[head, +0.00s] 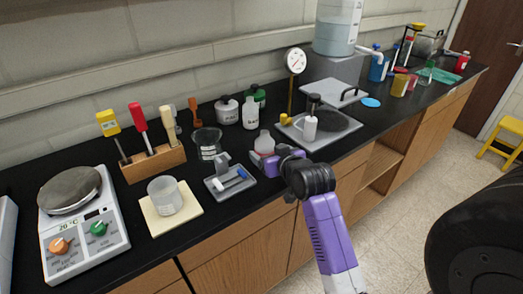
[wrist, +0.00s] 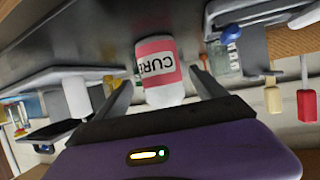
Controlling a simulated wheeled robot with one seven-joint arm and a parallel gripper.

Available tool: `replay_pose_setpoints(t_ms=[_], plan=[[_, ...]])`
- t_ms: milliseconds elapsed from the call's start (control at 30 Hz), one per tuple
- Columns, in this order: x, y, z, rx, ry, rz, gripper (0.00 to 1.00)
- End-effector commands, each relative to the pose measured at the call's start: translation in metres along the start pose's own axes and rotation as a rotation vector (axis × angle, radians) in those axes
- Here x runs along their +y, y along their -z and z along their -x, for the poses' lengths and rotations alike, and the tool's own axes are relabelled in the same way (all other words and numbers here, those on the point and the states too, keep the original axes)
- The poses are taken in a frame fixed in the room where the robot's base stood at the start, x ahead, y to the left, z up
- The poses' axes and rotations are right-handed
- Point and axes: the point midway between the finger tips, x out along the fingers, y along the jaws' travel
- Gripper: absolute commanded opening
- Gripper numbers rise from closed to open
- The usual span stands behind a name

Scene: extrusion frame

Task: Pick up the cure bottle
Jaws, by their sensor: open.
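The cure bottle (wrist: 158,62) is white with a pink label reading "CURE". In the wrist view it is upside down in the picture and lies between the two open fingers of my gripper (wrist: 160,92), with a gap visible on each side. In the head view the bottle (head: 264,143) stands upright on the black bench near its front edge. My purple gripper (head: 275,163) is right at it from the front right, and hides its lower part. I cannot tell whether a finger touches it.
A grey tray with a blue-handled tool (head: 230,181) sits left of the bottle. A glass beaker (head: 207,143) and white bottle (head: 250,112) stand behind. A grey tray (head: 345,118) with a pump bottle (head: 310,125) is at right. A hotplate (head: 85,240) stands far left.

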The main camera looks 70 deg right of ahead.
Motion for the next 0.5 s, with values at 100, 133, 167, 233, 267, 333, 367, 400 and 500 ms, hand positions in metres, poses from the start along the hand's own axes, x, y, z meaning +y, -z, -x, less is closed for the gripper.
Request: replay_pose_setpoints(t_ms=[100, 133, 167, 233, 267, 333, 367, 400, 500], plan=[[-0.001, 0.002, -0.011, 0.002, 0.000, 0.000, 0.80], [-0.001, 0.002, -0.014, 0.001, 0.000, 0.000, 0.80], [-0.001, 0.001, -0.017, 0.000, 0.000, 0.000, 0.80], [-0.001, 0.002, -0.026, 0.001, 0.000, 0.000, 0.80], [-0.002, 0.002, -0.030, 0.001, 0.000, 0.000, 0.80], [-0.003, 0.002, -0.040, 0.001, 0.001, 0.001, 0.80], [-0.003, 0.001, -0.044, 0.001, 0.001, 0.001, 0.80], [-0.002, 0.001, -0.049, 0.001, 0.000, 0.001, 0.80], [-0.002, 0.000, -0.058, 0.001, 0.000, 0.001, 0.80]])
